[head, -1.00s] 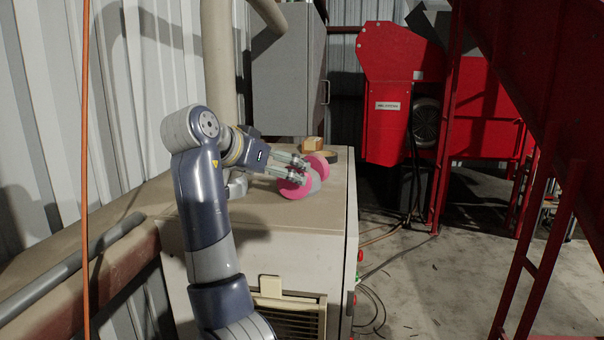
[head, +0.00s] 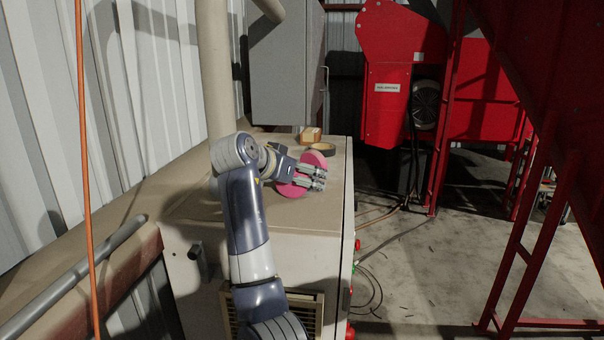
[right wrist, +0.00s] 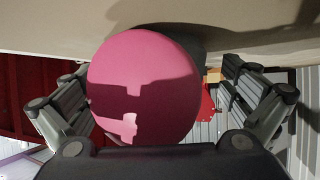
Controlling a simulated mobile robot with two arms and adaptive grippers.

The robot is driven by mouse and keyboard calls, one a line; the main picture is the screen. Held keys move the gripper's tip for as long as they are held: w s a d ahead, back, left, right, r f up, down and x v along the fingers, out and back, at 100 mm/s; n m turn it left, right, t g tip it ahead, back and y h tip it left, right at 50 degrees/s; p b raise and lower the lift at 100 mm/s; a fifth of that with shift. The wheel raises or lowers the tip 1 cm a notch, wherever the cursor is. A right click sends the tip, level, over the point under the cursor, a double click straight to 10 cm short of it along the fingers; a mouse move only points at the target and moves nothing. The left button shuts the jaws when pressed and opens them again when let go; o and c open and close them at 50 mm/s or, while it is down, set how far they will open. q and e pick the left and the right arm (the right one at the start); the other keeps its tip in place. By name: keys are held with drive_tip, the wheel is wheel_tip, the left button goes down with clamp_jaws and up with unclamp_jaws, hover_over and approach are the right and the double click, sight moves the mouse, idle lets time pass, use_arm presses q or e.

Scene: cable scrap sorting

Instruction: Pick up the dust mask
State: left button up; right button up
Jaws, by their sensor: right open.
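The dust mask (head: 290,190) has two round pink filters and rests on top of the beige cabinet (head: 300,215). Its middle is hidden behind my right gripper (head: 318,178) in the head view. The gripper is open, with its fingers reaching over the mask from the left. In the right wrist view, one large pink filter of the mask (right wrist: 145,85) fills the space between the spread fingers of the right gripper (right wrist: 160,95). I cannot tell whether the fingers touch it. My left gripper is in neither view.
A dark ring like a tape roll (head: 323,149) and a small tan block (head: 311,134) lie just behind the mask. A grey wall box (head: 288,75) stands behind the cabinet. An orange cable (head: 84,200) hangs at the left. Red machinery (head: 390,85) stands at the right.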

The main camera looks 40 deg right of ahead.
drive_tip(key=shift+a+r, duration=0.1)
drive_tip(key=shift+a, duration=0.1)
drive_tip(key=c, duration=1.3)
drive_tip(key=shift+r, duration=0.15)
